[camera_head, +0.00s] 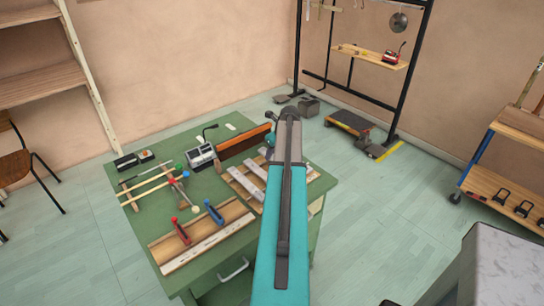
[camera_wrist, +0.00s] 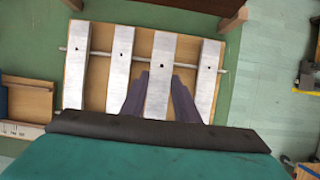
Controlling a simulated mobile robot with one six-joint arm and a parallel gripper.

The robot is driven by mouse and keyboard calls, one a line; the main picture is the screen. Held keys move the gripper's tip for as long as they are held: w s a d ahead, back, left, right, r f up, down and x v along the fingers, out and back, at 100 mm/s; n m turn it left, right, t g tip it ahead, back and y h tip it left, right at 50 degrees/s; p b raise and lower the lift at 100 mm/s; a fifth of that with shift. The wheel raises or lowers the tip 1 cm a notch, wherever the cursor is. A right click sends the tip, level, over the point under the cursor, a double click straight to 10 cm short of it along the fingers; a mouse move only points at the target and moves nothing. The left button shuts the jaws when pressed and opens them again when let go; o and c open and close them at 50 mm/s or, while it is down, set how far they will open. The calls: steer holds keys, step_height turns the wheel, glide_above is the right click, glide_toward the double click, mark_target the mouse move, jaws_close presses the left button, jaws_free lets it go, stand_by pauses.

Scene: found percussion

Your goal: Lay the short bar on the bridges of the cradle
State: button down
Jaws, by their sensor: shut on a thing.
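In the wrist view several pale metal bars with small holes lie side by side across a wooden board (camera_wrist: 108,98). My gripper (camera_wrist: 160,76) has one dark finger on each side of the third bar from the left (camera_wrist: 162,55) and is shut on it. This bar is still among the others; I cannot tell whether it is lifted. A thin rod (camera_wrist: 75,50) crosses at the bars' far ends. In the head view the metal bars (camera_head: 246,180) are at the table's right side, partly behind my arm. Light strips (camera_head: 148,188) at the table's left may be the cradle, but I cannot tell surely.
The green table (camera_head: 225,265) also holds a wooden tray (camera_head: 160,250) with red and blue handled tools, a small grey device (camera_head: 201,155) and an upright brown board (camera_head: 243,142). A black rack (camera_head: 415,55) stands behind.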

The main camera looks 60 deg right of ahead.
steer(key=shift+w+d, duration=0.1)
steer(key=shift+d, duration=0.05)
steer(key=shift+w+d, duration=0.4)
steer(key=shift+d, duration=0.1)
steer(key=shift+w+d+f+p, duration=0.15)
steer(key=shift+p, duration=0.3)
steer(key=shift+f+p, duration=0.8)
steer(key=shift+f, duration=0.65)
steer(key=shift+f, duration=0.15)
steer(key=c, duration=1.4)
jaws_free()
steer(key=shift+f, duration=0.1)
steer(key=shift+a+b+v, duration=0.2)
steer(key=shift+b+v, duration=0.95)
steer(key=shift+v, duration=2.35)
steer(key=shift+a+b+v, duration=0.15)
steer(key=shift+b+v, duration=1)
steer(key=shift+v, duration=2.35)
steer(key=shift+f, duration=0.15)
